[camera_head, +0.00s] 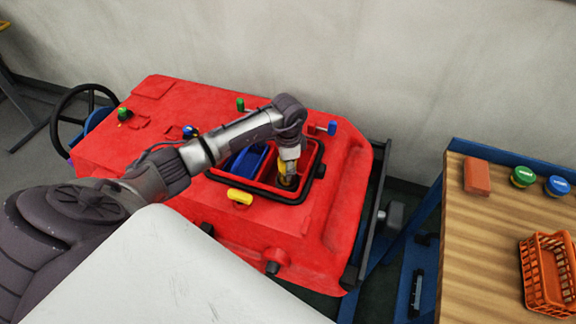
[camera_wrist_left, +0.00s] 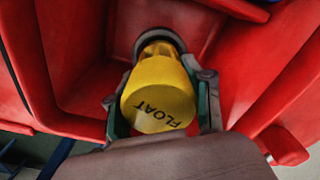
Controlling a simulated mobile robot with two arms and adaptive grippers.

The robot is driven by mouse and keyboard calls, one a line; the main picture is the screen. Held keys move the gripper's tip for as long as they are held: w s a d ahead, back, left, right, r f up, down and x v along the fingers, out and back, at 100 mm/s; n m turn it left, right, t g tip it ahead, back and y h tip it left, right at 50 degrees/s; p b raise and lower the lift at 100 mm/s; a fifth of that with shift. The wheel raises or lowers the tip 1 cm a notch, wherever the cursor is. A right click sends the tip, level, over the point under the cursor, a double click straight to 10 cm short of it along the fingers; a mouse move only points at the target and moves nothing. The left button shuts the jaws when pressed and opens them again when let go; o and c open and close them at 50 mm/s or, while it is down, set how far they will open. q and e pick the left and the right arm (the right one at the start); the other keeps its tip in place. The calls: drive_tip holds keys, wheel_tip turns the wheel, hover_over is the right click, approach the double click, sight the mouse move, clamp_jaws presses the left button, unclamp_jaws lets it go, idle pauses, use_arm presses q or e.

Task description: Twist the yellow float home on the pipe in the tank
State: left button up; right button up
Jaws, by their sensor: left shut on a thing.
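The yellow float (camera_wrist_left: 158,95), marked "FLOAT", shows large in the left wrist view. Its caged far end meets a dark round pipe end (camera_wrist_left: 158,38) in the red tank; I cannot tell how far it sits on it. My left gripper (camera_wrist_left: 160,110) is shut on the float, one finger on each side. In the head view the left gripper (camera_head: 287,172) reaches down into the tank opening (camera_head: 309,184), and only a little yellow of the float shows beside it. My right gripper is not in view.
The red scrubber body (camera_head: 130,140) surrounds the opening, with a blue part (camera_head: 246,160) inside it and a yellow piece (camera_head: 239,196) on its front rim. At right, a wooden bench (camera_head: 480,240) holds an orange basket (camera_head: 548,270), a sponge-like block (camera_head: 477,177) and two round tins.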

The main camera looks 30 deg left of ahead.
use_arm(q)
drive_tip(key=shift+f, duration=0.15)
idle(0.5)
drive_tip(key=shift+m, duration=1.3)
drive_tip(key=shift+m+b, duration=0.4)
drive_tip(key=shift+m, duration=0.9)
drive_tip(key=shift+m+b, duration=0.3)
drive_tip(key=shift+m, duration=1)
